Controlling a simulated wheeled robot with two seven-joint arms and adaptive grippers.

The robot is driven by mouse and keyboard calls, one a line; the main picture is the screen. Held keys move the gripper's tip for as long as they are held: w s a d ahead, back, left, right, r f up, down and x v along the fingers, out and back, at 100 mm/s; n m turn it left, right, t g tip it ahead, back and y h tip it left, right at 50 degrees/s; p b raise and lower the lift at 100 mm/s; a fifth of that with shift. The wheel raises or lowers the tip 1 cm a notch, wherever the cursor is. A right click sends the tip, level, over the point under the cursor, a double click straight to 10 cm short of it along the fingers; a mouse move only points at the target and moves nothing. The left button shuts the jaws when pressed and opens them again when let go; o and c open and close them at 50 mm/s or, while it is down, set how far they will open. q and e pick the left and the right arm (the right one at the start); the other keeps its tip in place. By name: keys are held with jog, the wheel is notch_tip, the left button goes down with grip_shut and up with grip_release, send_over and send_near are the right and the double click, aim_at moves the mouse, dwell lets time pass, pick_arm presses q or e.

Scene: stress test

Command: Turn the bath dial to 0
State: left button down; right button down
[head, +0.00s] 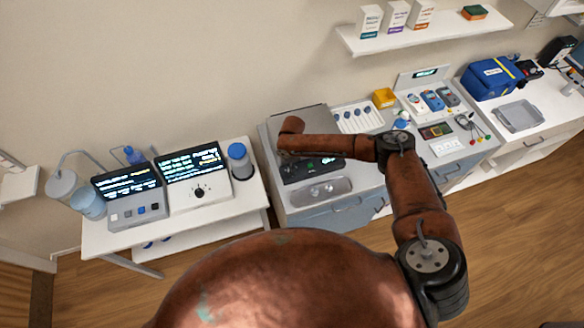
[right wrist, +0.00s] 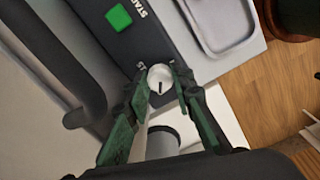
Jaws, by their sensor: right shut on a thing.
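The bath (head: 312,168) is a grey metal unit with a dark front panel in the head view; my right forearm covers part of it. In the right wrist view its dial (right wrist: 160,72) is a small white round knob with a dark pointer line toward the bottom of the picture. Small printed marks stand beside it, too small to read surely. My right gripper (right wrist: 160,80) has one dark green finger on each side of the dial and is shut on it. In the head view my right wrist hides the dial and fingers. My left gripper is not in view.
A green start button (right wrist: 118,17) sits on the same panel. A metal tray (head: 320,190) lies in front of the bath. A white device with a black knob (head: 198,191) stands on the left table, beside a blue-capped jar (head: 240,161). A tube rack (head: 358,118) is to the right.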

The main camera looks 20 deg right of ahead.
jog(key=shift+n, duration=0.5)
jog(key=c, duration=2)
grip_release()
jog(key=shift+o, duration=0.2)
